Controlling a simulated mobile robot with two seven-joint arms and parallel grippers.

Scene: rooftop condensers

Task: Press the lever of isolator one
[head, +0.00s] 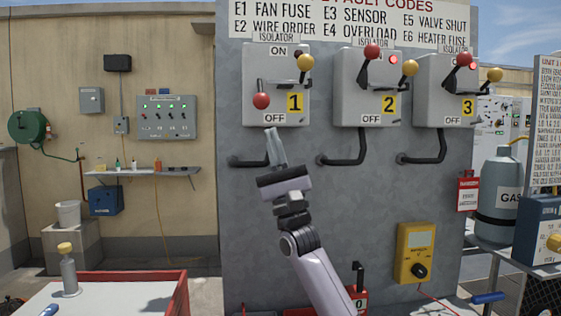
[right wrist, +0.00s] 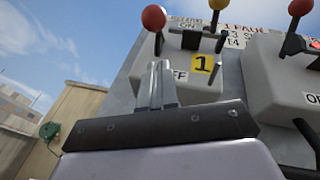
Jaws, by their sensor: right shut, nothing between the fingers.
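Isolator one (head: 277,112) is a grey box on the grey panel, marked with a yellow 1. Its lever has a red ball knob (head: 261,101) and hangs low, near the OFF end. A yellow knob (head: 305,62) sits at its upper right. My right gripper (head: 273,132) is shut and empty, pointing up just below the box and the red knob. In the right wrist view the fingers (right wrist: 160,68) stand upright below the red knob (right wrist: 154,17), with a visible gap. My left gripper is not in view.
Isolator two (head: 350,92) and isolator three (head: 430,92) stand to the right, red knobs raised and red lights lit. Dark bent conduits (head: 248,161) run under the boxes. A yellow meter (head: 416,252) hangs lower right. A red-edged tray table (head: 120,295) stands lower left.

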